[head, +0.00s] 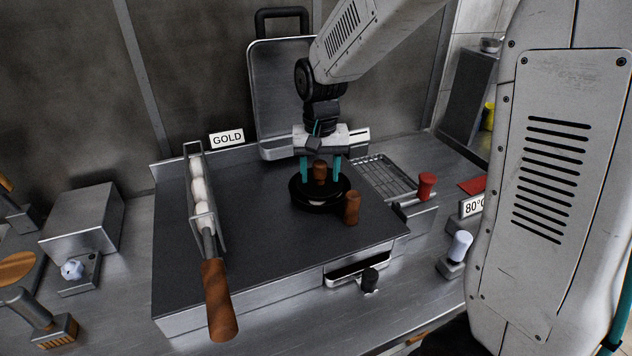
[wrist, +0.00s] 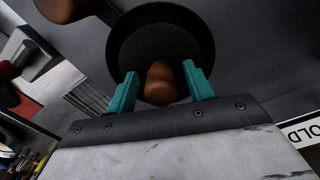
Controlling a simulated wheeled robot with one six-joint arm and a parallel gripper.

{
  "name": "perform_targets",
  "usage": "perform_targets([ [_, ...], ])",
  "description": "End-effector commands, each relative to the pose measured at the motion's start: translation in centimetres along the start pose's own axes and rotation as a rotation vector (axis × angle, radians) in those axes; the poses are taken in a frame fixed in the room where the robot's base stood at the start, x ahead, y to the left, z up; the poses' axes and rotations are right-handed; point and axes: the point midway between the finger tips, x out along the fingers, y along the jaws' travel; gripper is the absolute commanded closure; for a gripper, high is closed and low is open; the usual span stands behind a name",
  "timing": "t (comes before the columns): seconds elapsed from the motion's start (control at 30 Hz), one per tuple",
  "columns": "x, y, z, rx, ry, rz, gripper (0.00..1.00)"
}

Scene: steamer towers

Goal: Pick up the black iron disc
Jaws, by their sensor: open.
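The black iron disc (head: 304,191) is round and dark, with a brown wooden knob (head: 320,172) standing up from its middle. It rests on the dark griddle plate (head: 265,250), and a small pale patch shows at its front edge. My gripper (head: 320,180) is above it, pointing down, with its teal fingers on either side of the knob. The disc also shows in the wrist view (wrist: 160,40), where the knob (wrist: 160,85) sits between the open fingertips (wrist: 160,80). Gaps show on both sides of the knob, so nothing is gripped.
A brown wooden handle (head: 351,208) stands close by the disc's right front. A long metal holder with white balls (head: 200,195) and a wooden handle lies at left. A raised lid (head: 280,95) stands behind. A wire rack (head: 382,177) and red knob (head: 426,184) are at right.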

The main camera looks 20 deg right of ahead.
Motion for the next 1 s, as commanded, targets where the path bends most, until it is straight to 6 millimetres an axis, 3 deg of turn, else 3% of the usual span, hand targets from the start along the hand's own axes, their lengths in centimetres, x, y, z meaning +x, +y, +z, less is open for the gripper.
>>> perform_targets([
  [0.17,0.0,-0.1,0.0,-0.002,0.001,0.0,0.48],
  [0.37,0.0,-0.2,0.1,-0.003,0.001,0.0,1.0],
  [0.73,-0.9,-0.2,0.0,-0.003,0.004,-0.001,1.0],
  [1.0,-5.8,-0.2,0.0,-0.003,0.006,-0.002,1.0],
])
